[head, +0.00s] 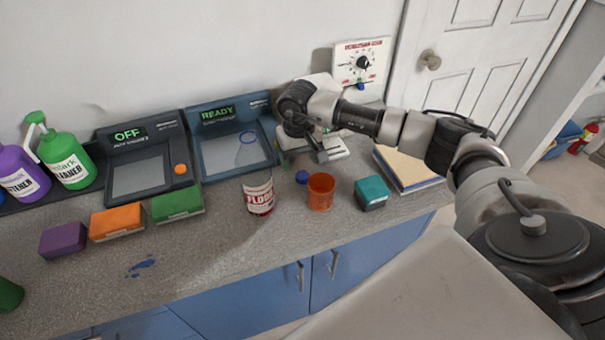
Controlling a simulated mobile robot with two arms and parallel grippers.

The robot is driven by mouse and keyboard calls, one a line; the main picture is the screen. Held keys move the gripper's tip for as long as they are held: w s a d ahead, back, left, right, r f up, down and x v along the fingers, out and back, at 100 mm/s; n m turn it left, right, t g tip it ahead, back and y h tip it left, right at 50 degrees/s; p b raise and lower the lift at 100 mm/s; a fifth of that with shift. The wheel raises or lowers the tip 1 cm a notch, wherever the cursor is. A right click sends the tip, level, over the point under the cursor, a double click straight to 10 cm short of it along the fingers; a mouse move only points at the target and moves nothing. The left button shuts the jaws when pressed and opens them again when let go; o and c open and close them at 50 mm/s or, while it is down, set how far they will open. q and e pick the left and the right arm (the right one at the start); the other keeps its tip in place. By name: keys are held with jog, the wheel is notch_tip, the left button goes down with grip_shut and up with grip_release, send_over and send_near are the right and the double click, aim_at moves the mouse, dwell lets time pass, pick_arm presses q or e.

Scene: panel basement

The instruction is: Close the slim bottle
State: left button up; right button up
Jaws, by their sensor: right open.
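A small translucent orange container (321,192) stands upright on the grey counter, and its top looks uncovered. It may be the slim bottle, but I cannot tell for sure. A small dark blue piece (301,177), possibly a cap, lies just left of it. A white and red bottle or can (258,193) with a partly readable label stands further left. My right gripper (320,153) is open and empty, behind and above the orange container, pointing down and apart from it. My left gripper is not in view.
A teal block (371,192) and a book (408,168) lie to the right. A "READY" panel (232,135) and an "OFF" panel (146,160) stand behind. Coloured blocks, including a green one (177,203), and spray bottles (62,155) are left. The counter's front is mostly clear.

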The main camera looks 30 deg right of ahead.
aim_at(303, 175)
jog(key=shift+f, duration=0.15)
jog(key=shift+f, duration=0.2)
jog(key=f, duration=0.1)
jog(key=f+p, duration=0.1)
jog(key=f, duration=0.1)
jog(key=f+p, duration=0.1)
jog(key=shift+s+d+f, duration=0.2)
jog(key=shift+s+d, duration=0.1)
jog(key=shift+f, duration=0.2)
jog(key=shift+c, duration=0.5)
jog(key=c, duration=0.9)
